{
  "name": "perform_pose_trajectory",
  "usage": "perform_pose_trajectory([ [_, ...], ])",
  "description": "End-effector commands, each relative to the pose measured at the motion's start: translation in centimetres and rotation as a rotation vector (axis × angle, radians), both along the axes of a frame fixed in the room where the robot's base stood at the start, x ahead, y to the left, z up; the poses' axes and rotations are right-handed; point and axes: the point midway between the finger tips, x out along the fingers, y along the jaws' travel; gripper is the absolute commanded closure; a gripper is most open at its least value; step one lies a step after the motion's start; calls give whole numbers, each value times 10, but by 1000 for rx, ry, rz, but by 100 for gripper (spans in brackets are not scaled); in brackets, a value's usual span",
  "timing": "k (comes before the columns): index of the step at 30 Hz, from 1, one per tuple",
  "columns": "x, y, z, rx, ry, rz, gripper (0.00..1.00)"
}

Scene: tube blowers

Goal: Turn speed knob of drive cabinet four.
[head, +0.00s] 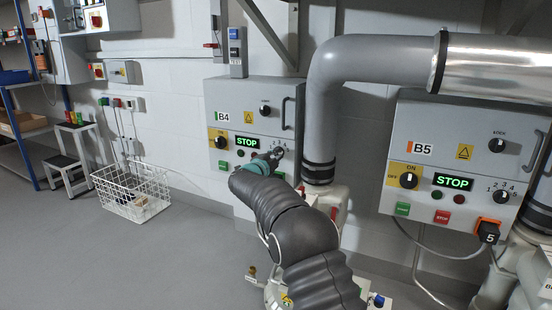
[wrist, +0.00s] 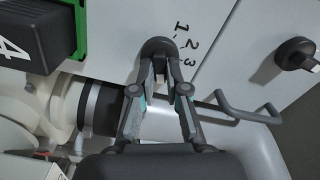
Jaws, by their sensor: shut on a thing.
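The drive cabinet marked B4 (head: 238,93) hangs on the wall in the middle of the head view, its green display (head: 247,143) reading STOP. My gripper (head: 274,157) is at the lower right of its front panel. In the wrist view, my gripper (wrist: 160,72) is shut on the dark round speed knob (wrist: 157,46), one finger on each side. The scale digits 1, 2 and 3 (wrist: 185,45) show beside the knob. The fingers partly hide the knob, and I cannot tell which digit it points to.
A grey pipe (head: 322,110) runs down just right of B4. Cabinet B5 (head: 455,125) stands farther right. In the wrist view, a bent handle (wrist: 240,110), another knob (wrist: 295,54) and a black plug marked 4 (wrist: 35,35) are near the fingers. A white wire basket (head: 130,190) stands left.

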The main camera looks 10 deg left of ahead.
Motion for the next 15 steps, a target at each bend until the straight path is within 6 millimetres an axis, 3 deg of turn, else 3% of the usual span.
perform_pose_trajectory([
  [13, 0, -1, -2, 10, -2, -4, 100],
  [14, 0, -1, -2, 10, -2, -4, 82],
  [15, 0, -1, -2, 10, -2, -4, 72],
])
